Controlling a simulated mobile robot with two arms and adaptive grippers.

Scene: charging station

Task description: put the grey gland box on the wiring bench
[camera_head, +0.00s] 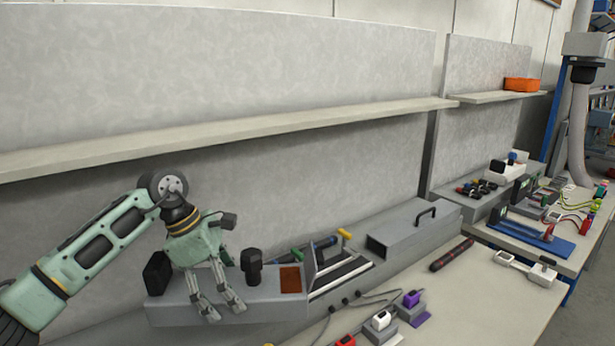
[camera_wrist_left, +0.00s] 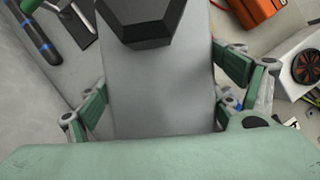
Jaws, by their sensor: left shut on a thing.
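The grey gland box (camera_head: 268,312) is a long grey block with black fittings, at the lower left of the head view. My left gripper (camera_head: 222,308) is over it with its fingers pointing down and shut on it. In the left wrist view the grey box (camera_wrist_left: 160,95) fills the space between the fingers (camera_wrist_left: 165,95), with a black angular gland (camera_wrist_left: 140,18) at its far end. Whether its underside touches anything is hidden. A pale bench top (camera_head: 490,305) lies to the right. My right gripper is out of view.
A grey case with a handle (camera_head: 415,228) stands along the wall. A dark red-banded stick (camera_head: 451,254) and small connector blocks (camera_head: 411,300) lie on the bench. A second bench with a blue tray (camera_head: 535,238) is farther right. A shelf (camera_head: 250,132) runs above.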

